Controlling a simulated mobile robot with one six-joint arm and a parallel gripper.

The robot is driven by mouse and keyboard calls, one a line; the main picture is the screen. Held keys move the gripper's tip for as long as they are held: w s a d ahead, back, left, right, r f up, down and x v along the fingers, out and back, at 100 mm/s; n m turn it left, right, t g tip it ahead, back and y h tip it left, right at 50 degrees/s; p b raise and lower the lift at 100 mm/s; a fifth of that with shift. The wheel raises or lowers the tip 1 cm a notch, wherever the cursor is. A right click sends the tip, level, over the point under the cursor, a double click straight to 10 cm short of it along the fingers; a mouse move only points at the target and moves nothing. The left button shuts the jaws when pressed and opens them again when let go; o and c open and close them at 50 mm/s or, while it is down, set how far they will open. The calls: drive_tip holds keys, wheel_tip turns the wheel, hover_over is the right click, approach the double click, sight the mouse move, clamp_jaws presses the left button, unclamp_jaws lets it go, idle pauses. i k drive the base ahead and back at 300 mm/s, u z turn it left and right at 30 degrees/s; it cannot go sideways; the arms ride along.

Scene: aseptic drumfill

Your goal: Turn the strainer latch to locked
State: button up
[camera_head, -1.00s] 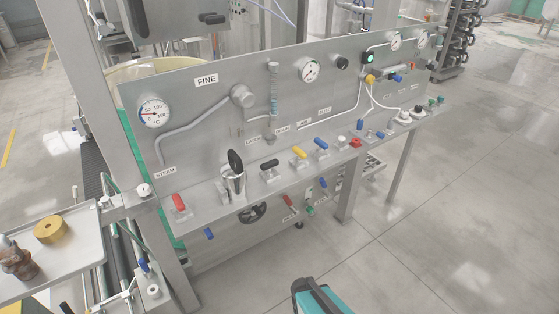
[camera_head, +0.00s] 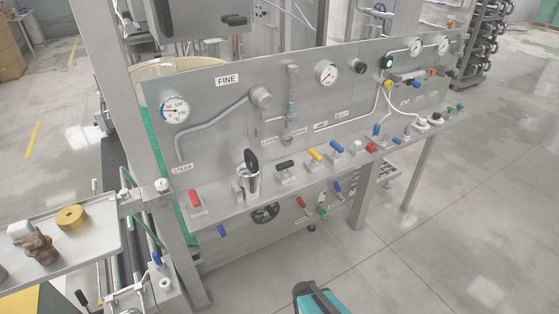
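A steel panel (camera_head: 215,115) with a shelf along its foot carries a row of coloured handles. A steel cup-like body with an upright black lever (camera_head: 252,161) stands on the shelf, left of centre. A low black handle (camera_head: 285,164) sits just right of it. My gripper is not in view.
A red handle (camera_head: 195,199) is at the shelf's left; yellow (camera_head: 315,154) and blue (camera_head: 338,146) handles are farther right. A tray (camera_head: 100,238) with a brass ring (camera_head: 71,217) stands at the left. A black handwheel (camera_head: 265,213) is below the shelf.

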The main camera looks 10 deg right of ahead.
sight(283, 167)
drive_tip(key=z, duration=0.65)
drive_tip(key=k, duration=0.15)
drive_tip(key=u, duration=2.65)
drive_tip(key=k, duration=0.15)
drive_tip(key=u, duration=1.6)
drive_tip(key=k, duration=1.65)
drive_tip(key=z, duration=0.05)
